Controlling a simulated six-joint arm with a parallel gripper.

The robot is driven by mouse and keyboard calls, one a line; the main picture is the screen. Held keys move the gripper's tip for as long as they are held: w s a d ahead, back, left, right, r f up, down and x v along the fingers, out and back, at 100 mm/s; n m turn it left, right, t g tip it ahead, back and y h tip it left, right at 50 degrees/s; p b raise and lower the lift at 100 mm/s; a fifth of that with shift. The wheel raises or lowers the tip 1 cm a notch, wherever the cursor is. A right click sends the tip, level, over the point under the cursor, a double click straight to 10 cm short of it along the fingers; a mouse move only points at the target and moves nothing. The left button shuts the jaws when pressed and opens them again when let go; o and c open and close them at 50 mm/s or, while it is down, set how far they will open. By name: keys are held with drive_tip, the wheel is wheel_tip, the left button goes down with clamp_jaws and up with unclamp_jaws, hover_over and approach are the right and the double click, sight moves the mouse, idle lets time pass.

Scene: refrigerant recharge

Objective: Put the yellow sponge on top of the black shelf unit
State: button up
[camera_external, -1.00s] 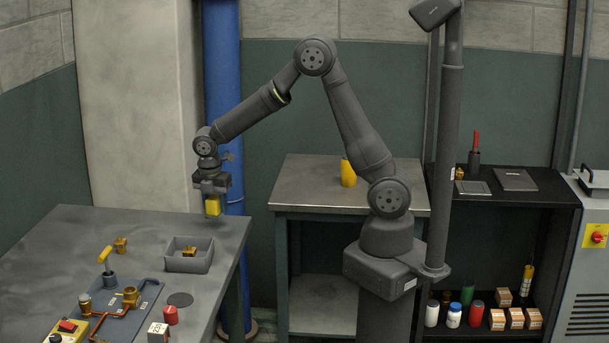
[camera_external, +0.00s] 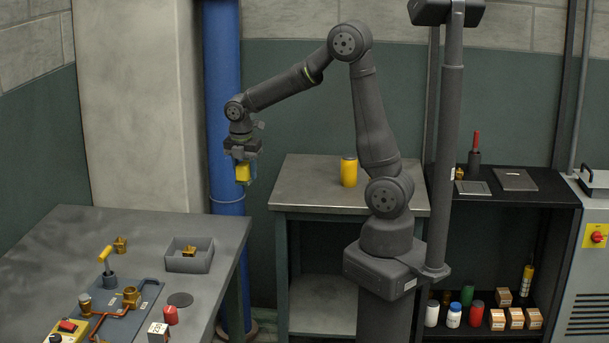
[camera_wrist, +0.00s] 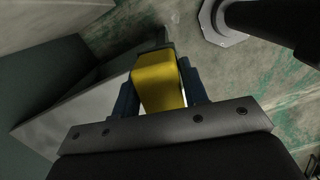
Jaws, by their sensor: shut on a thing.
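My gripper (camera_external: 243,180) is shut on the yellow sponge (camera_external: 242,171) and holds it in the air in front of the blue pipe, in the gap between the left table and the grey workbench. In the wrist view the sponge (camera_wrist: 158,80) sits between the two fingers. The black shelf unit (camera_external: 540,187) stands at the right, behind and beside my arm's base. Its top holds a red-handled tool in a dark holder (camera_external: 474,160) and a flat dark plate (camera_external: 515,180). Part of its left side is hidden by a grey post.
The grey workbench (camera_external: 290,190) carries a yellow can (camera_external: 348,172). A grey post (camera_external: 443,150) stands between it and the shelf. The left table (camera_external: 60,235) holds a grey tray (camera_external: 172,262) and copper pipework. Several bottles and boxes fill the lower shelf.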

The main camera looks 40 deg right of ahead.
drive_tip(key=w+d+m+g, duration=0.1)
drive_tip(key=w+d+m, duration=0.4)
drive_tip(key=d, duration=1.2)
drive_tip(key=w+d+m, duration=0.1)
drive_tip(key=w+d, duration=0.7)
drive_tip(key=d, duration=0.9)
drive_tip(key=s+d+f+m, duration=0.1)
drive_tip(key=s+d+m, duration=0.15)
drive_tip(key=d, duration=0.85)
drive_tip(key=s+d+f+m, duration=0.1)
drive_tip(key=s+d, duration=0.2)
drive_tip(key=d, duration=0.9)
drive_tip(key=s+d+f+m+g, duration=0.1)
drive_tip(key=s+d+m, duration=0.2)
drive_tip(key=s+d, duration=1.15)
drive_tip(key=s+d+f+m, duration=0.2)
drive_tip(key=s+d+m, duration=0.1)
drive_tip(key=s+d, duration=1.15)
drive_tip(key=w+f, duration=0.2)
drive_tip(key=w, duration=0.1)
drive_tip(key=w+d+f, duration=0.1)
drive_tip(key=w+f, duration=0.1)
drive_tip(key=w, duration=0.2)
drive_tip(key=w+d+f, duration=0.1)
drive_tip(key=w+f, duration=0.1)
drive_tip(key=w, duration=0.2)
drive_tip(key=shift+w+f, duration=0.15)
drive_tip(key=shift+f, duration=0.15)
drive_tip(key=shift+w+f, duration=0.1)
drive_tip(key=shift+f, duration=1.95)
